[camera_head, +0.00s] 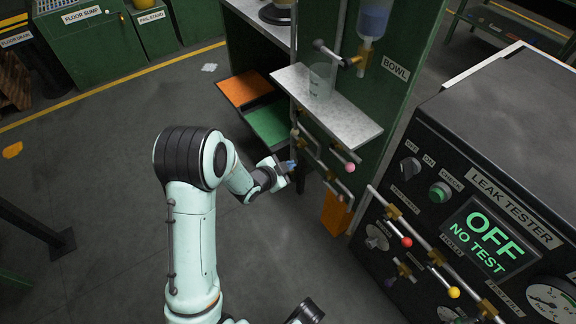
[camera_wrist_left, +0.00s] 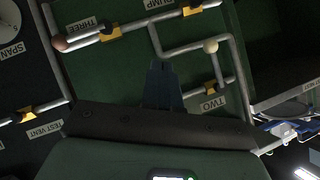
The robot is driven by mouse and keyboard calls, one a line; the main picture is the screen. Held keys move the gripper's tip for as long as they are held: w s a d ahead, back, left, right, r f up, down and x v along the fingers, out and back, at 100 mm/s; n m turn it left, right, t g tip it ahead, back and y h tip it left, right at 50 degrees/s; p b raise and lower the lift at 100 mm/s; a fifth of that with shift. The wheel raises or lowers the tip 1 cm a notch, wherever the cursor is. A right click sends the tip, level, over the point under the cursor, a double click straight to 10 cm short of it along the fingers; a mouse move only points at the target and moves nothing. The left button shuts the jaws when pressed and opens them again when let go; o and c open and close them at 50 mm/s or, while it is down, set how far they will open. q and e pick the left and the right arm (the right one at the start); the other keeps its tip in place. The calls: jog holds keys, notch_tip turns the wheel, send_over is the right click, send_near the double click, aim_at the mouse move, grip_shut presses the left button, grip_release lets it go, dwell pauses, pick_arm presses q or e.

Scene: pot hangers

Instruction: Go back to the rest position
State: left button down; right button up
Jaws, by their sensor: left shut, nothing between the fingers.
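My left arm reaches up from the bottom of the head view. Its left gripper (camera_head: 288,166) is shut and empty, close to the pipes and valves on the front of the green bowl stand (camera_head: 385,75). In the left wrist view, the shut dark fingers (camera_wrist_left: 162,72) stand in front of a green panel (camera_wrist_left: 125,68) with grey pipes. I cannot tell whether the fingertips touch a pipe. My right gripper does not show; a dark and pale piece of my own body shows at the bottom edge of the head view.
The leak tester (camera_head: 510,150) stands at right, with pipes and red and yellow knobs. A grey shelf (camera_head: 325,105) carries a clear beaker (camera_head: 321,80). Orange (camera_head: 248,88) and green (camera_head: 270,122) trays lie left of it. Open floor (camera_head: 90,200) spreads at left.

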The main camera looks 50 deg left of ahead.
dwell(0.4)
